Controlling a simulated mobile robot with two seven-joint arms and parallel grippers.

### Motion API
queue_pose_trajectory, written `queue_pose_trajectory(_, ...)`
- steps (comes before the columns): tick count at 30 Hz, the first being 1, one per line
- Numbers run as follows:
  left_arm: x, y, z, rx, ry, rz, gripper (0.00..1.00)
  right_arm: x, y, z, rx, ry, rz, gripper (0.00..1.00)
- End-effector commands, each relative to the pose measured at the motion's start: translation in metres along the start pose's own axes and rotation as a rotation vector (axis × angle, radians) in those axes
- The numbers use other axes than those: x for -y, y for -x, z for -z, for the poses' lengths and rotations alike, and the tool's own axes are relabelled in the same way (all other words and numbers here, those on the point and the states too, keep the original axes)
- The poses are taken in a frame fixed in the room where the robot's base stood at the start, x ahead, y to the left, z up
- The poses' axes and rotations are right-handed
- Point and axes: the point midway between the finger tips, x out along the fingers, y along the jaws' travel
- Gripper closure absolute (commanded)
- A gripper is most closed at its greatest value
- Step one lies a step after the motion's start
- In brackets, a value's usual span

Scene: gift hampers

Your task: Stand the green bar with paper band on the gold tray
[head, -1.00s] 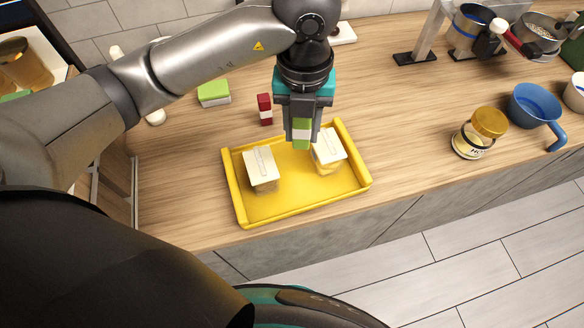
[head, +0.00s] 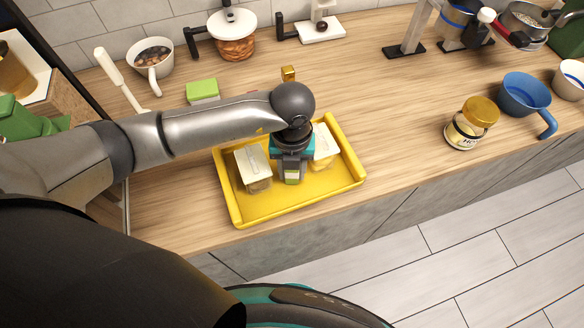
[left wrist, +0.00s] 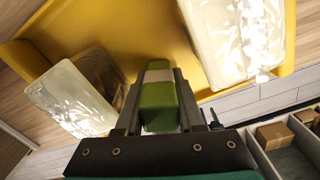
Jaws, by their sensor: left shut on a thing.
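My left gripper (head: 291,168) is shut on the green bar with a pale paper band (head: 292,178), low over the middle of the gold tray (head: 290,207). The bar (left wrist: 158,108) also shows upright between the fingers in the left wrist view, its band near the far end. I cannot tell whether its lower end touches the tray floor. A clear box with a white lid (head: 252,163) stands on the tray to the left of the gripper. A second such box (head: 325,147) stands to the right, partly hidden by the gripper. My right gripper is not in view.
The front part of the tray is bare. Behind it are a green-topped block (head: 203,90) and a small gold-topped item (head: 288,74). A honey jar (head: 470,124) and a blue cup (head: 525,96) stand far right. The counter between tray and jar is clear.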

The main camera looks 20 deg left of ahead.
Motion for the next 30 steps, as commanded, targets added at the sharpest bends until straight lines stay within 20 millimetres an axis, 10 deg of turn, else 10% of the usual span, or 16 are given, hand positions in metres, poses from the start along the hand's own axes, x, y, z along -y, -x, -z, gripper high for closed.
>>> queue_pose_trajectory(9, 0.0, -0.003, 0.0, 0.001, 0.0, 0.001, 1.0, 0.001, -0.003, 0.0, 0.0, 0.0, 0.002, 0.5)
queue_pose_trajectory(10, 0.0, -0.003, 0.0, 0.001, 0.0, 0.001, 0.61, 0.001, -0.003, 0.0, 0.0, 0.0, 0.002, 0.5)
queue_pose_trajectory(17, 0.0, -0.002, 0.0, 0.0, 0.0, 0.001, 0.35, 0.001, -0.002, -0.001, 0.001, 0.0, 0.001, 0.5)
queue_pose_trajectory(30, 0.001, 0.012, -0.002, 0.004, 0.0, 0.003, 0.33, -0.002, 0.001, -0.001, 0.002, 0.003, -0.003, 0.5)
